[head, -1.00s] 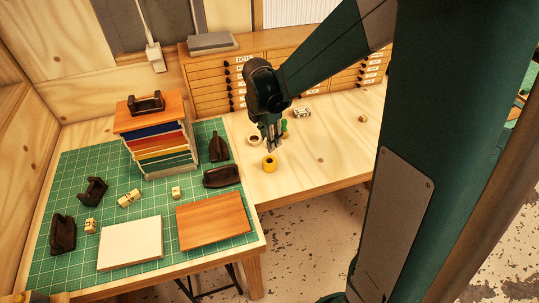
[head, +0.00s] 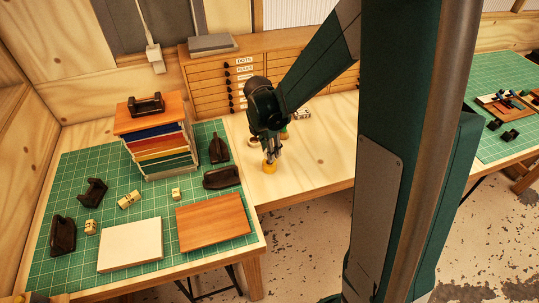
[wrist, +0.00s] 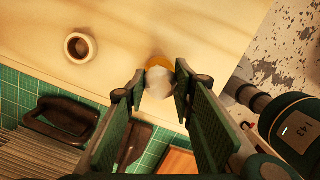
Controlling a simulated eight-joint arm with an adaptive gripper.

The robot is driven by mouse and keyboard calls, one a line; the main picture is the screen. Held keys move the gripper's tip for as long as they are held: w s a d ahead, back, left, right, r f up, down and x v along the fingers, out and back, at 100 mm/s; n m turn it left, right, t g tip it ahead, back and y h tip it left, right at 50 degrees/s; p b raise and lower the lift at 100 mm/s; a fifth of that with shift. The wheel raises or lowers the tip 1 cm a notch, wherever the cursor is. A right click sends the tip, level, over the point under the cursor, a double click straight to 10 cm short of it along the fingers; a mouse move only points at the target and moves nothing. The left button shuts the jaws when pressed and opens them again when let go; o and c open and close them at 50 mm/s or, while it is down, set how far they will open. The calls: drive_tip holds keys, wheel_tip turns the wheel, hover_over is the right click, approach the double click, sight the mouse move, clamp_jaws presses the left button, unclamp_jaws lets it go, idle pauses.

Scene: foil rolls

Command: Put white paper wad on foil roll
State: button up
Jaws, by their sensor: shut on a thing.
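The white paper wad (wrist: 157,90) is between my fingertips in the wrist view. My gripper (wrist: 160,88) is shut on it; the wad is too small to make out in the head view. A yellow-gold foil roll (wrist: 157,63) shows just behind the wad, partly hidden by it. In the head view my gripper (head: 270,157) points down right over this foil roll (head: 269,168), which stands on the wooden bench. I cannot tell whether the wad touches the roll.
The green cutting mat (head: 75,185) at left holds dark tape dispensers (head: 222,177), a stack of coloured boards (head: 163,152) and two flat boards. Small drawers (head: 215,80) stand behind the bench.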

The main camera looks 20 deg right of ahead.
drive_tip(key=shift+f, duration=1.25)
drive_tip(key=shift+f, duration=0.15)
drive_tip(key=o, duration=0.7)
drive_tip(key=shift+s+a+r, duration=0.1)
drive_tip(key=shift+a+r, duration=0.2)
drive_tip(key=shift+r, duration=1.75)
drive_tip(key=shift+s+a+r, duration=0.15)
drive_tip(key=shift+a+r, duration=0.1)
drive_tip(key=shift+r, duration=1.75)
drive_tip(key=shift+s+a+r, duration=0.1)
drive_tip(key=shift+a+r, duration=0.2)
drive_tip(key=shift+r, duration=1.75)
